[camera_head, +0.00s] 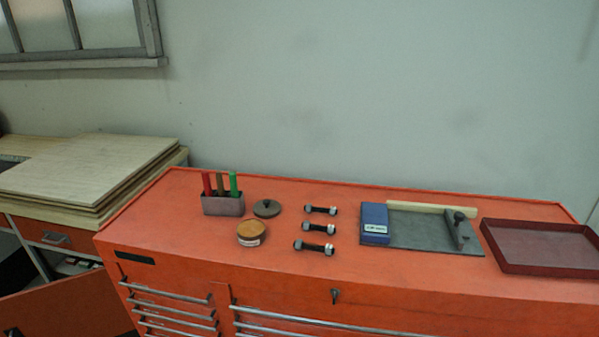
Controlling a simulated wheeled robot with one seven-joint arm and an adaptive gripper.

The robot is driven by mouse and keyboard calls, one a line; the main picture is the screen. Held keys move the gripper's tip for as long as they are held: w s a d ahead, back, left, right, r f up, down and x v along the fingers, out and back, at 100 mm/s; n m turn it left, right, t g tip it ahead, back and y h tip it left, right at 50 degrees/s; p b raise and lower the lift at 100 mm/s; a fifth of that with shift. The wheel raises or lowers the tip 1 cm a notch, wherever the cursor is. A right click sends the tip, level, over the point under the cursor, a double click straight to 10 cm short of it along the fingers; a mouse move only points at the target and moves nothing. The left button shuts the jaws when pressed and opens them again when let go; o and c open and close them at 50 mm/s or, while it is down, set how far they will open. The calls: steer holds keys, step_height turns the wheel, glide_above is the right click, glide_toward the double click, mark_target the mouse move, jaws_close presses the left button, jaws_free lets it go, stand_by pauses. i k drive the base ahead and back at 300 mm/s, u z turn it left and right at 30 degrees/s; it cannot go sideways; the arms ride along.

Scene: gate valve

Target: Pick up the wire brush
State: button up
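I cannot clearly pick out the wire brush, as no bristles are plain at this size. A small grey holder (223,206) at the left of the orange cabinet top has three upright handles: red (206,183), brown (220,184) and green (233,184). The lower ends of these are hidden inside the holder. A long pale wooden bar (430,208) lies along the back edge of a dark grey plate (415,235) at the right. Either the brown handle or the pale bar might belong to a brush; I cannot tell which. My gripper is not in view.
On the orange cabinet top (350,270) are a round tin (251,232), a dark knobbed disc (267,208), three bolts (318,228), a blue box (374,222), a dark upright piece with a knob (458,228) and a red tray (545,245). Boards (90,170) are stacked at left.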

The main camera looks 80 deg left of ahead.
mark_target(218, 175)
steer(key=z, duration=0.5)
steer(key=k, duration=2.2)
steer(key=u, duration=0.75)
